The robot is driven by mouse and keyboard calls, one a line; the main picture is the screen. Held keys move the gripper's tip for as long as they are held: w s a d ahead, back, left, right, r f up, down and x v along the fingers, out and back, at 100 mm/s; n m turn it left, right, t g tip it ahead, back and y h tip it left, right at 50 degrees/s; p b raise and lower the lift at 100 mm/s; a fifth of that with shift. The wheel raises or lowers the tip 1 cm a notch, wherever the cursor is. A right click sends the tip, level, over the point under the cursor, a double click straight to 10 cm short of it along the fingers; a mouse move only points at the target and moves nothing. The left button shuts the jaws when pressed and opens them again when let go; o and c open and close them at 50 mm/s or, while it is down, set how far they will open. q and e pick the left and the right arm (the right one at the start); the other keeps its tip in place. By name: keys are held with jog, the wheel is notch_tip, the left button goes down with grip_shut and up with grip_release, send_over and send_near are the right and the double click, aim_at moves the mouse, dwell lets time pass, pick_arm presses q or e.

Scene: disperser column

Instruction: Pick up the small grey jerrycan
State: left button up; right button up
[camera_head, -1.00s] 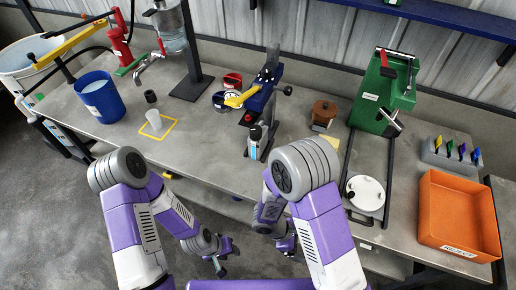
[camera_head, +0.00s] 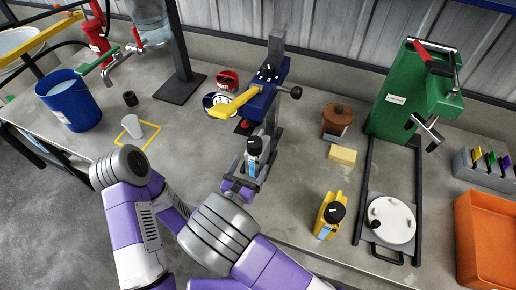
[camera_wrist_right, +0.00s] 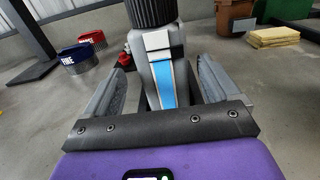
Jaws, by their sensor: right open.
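The small grey jerrycan (camera_head: 253,158), with a black cap and a blue and white label, stands upright near the front edge of the bench, in front of the blue lever device. In the right wrist view the jerrycan (camera_wrist_right: 160,72) fills the middle. My right gripper (camera_head: 241,183) is at the jerrycan on its near side. In the wrist view the open fingers of the gripper (camera_wrist_right: 165,85) stand to the left and right of its body, with a gap visible on the left. The jerrycan's base is hidden behind the gripper. My left gripper is hidden behind my right arm.
A yellow jerrycan (camera_head: 327,216) stands to the right near the bench edge. The blue lever device (camera_head: 262,92) rises just behind the grey one. Further right are a green press (camera_head: 402,105) and an orange tray (camera_head: 480,240). A clear cup (camera_head: 134,127) stands on a yellow square at left.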

aim_at(258, 151)
jog(key=shift+w+d+r, duration=0.15)
jog(key=shift+w+d, duration=0.3)
jog(key=shift+w, duration=0.1)
jog(key=shift+r+b+x, duration=0.2)
jog(key=shift+b+x, duration=0.15)
jog(key=shift+x, duration=0.85)
jog(key=shift+r+b+x, duration=0.15)
jog(key=shift+b+x, duration=0.2)
jog(key=shift+x, duration=0.85)
grip_shut()
